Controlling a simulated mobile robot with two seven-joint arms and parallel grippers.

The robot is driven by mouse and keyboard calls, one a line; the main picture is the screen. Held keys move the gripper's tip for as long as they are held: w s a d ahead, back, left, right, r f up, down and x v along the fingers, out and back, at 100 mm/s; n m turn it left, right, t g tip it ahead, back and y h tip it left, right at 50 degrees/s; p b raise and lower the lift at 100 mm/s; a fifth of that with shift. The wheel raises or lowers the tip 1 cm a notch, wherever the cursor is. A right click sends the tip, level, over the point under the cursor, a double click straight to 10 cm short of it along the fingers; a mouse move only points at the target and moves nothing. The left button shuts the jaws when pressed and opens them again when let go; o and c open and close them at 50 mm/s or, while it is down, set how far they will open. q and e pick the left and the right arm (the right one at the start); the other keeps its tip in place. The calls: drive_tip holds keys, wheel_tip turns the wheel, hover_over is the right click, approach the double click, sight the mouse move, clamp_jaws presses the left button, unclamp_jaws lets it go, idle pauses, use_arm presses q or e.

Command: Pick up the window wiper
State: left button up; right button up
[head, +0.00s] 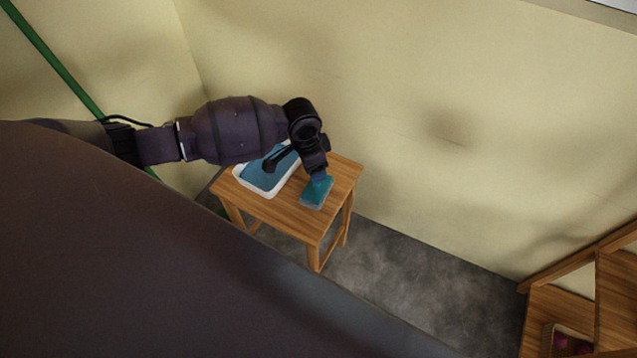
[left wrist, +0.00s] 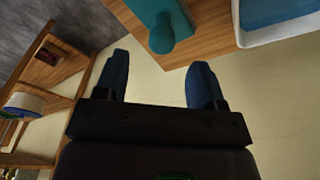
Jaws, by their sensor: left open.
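The window wiper (head: 316,193) appears as a teal block on the right part of a small wooden stool. In the left wrist view the teal wiper (left wrist: 163,28) shows a rounded handle end pointing toward my gripper. My left gripper (left wrist: 160,75) is open, with its two blue fingers apart and nothing between them. The handle end lies beyond the fingertips, apart from them. In the head view my left gripper (head: 319,172) is at the wiper's upper end and partly hides it. My right gripper is in neither view.
A white tray (head: 245,187) with a blue inside sits on the stool (head: 292,214), left of the wiper and partly behind my arm. A yellowish wall (head: 430,120) stands close behind the stool. A green pole (head: 55,60) is at the left. Wooden shelving (head: 570,305) stands at the lower right.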

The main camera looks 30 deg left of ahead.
use_arm(q)
wheel_tip(320, 180, down, 2)
drive_tip(key=shift+w+d+f, duration=0.1)
drive_tip(key=shift+d+f, duration=0.05)
drive_tip(key=f, duration=0.1)
drive_tip(key=f+b, duration=0.1)
drive_tip(key=f, duration=0.2)
drive_tip(key=shift+w+d+f+b, duration=0.1)
drive_tip(key=shift+w+f+b, duration=0.05)
drive_tip(key=shift+w+b, duration=0.2)
drive_tip(key=shift+w+f, duration=0.1)
drive_tip(key=shift+f, duration=0.3)
drive_tip(key=shift+r, duration=0.1)
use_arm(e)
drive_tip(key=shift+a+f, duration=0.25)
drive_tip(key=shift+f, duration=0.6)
use_arm(q)
drive_tip(key=c, duration=1.1)
drive_tip(key=shift+r, duration=0.55)
wheel_tip(320, 180, up, 5)
drive_tip(key=shift+w+r+p, duration=0.1)
drive_tip(key=shift+p, duration=0.7)
drive_tip(key=shift+r+p, duration=1.5)
drive_tip(key=shift+r, duration=5.35)
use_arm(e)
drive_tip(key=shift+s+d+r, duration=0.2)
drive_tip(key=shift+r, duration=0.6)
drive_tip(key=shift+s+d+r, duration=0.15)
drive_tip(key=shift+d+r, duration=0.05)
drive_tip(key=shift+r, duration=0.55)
